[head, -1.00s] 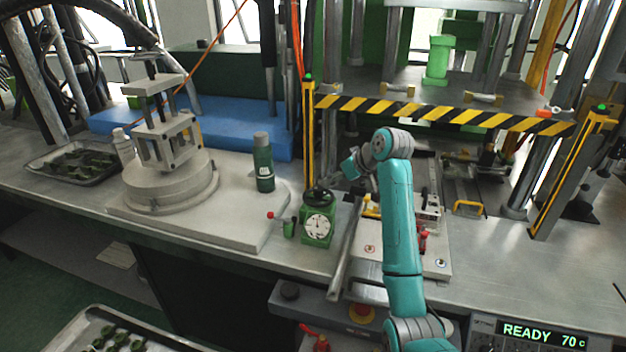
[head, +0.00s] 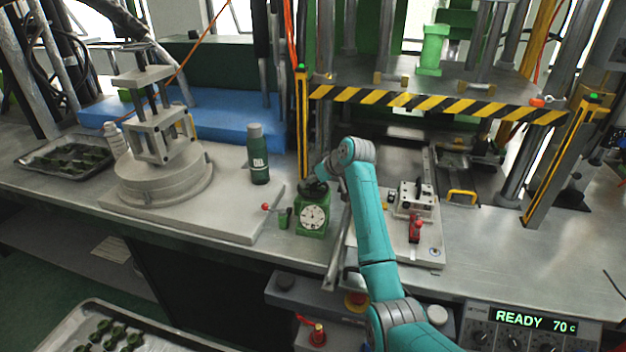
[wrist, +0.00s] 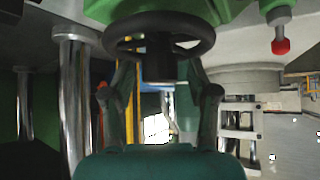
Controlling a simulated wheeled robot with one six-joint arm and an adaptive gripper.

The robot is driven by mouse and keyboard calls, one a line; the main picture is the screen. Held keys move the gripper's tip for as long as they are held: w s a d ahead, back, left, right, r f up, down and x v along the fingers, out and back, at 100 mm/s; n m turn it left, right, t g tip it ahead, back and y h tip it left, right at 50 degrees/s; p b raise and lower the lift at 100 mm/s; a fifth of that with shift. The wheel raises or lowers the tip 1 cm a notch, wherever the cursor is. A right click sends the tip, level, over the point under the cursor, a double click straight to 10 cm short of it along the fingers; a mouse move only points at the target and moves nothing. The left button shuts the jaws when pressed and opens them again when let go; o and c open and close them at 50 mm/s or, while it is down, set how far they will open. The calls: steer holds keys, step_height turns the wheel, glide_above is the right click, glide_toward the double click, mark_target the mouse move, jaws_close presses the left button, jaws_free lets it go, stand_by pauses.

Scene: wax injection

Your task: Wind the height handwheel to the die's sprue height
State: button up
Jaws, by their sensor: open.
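The black height handwheel (head: 311,188) sits on top of a small green unit (head: 304,224) with a white round dial (head: 314,216) facing front. The wheel shows large in the wrist view (wrist: 159,46), with its dark hub at the centre. My gripper (head: 319,179) is at the wheel, coming from the right and partly hiding it in the head view. In the wrist view my open gripper (wrist: 159,70) has one finger on each side of the hub. I cannot tell whether either finger touches the rim. The dial's reading is too small to read.
A red-knobbed lever (head: 266,207) sticks out left of the green unit. A green bottle (head: 258,160) and a grey die stand (head: 160,175) are further left. A plate with a red clamp (head: 415,229) lies right. A yellow post (head: 304,125) rises just behind.

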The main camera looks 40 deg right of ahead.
jaws_close()
stand_by(0.3)
steer(key=m+h, duration=0.4)
steer(key=m, duration=0.1)
steer(key=shift+a+m+g, duration=0.1)
steer(key=shift+m+g, duration=0.2)
steer(key=m+g+h, duration=0.1)
steer(key=m+h, duration=0.1)
steer(key=m, duration=0.1)
steer(key=m+g+h, duration=0.2)
steer(key=m, duration=0.1)
steer(key=m+g+h, duration=0.1)
steer(key=m+g, duration=0.1)
steer(key=m, duration=0.1)
steer(key=m+g+h, duration=0.1)
steer(key=m+g, duration=0.1)
steer(key=m, duration=0.1)
steer(key=shift+m+g, duration=2)
steer(key=shift+m, duration=0.5)
steer(key=shift+m+g+y, duration=0.4)
steer(key=shift+m+g, duration=0.1)
steer(key=shift+m, duration=0.1)
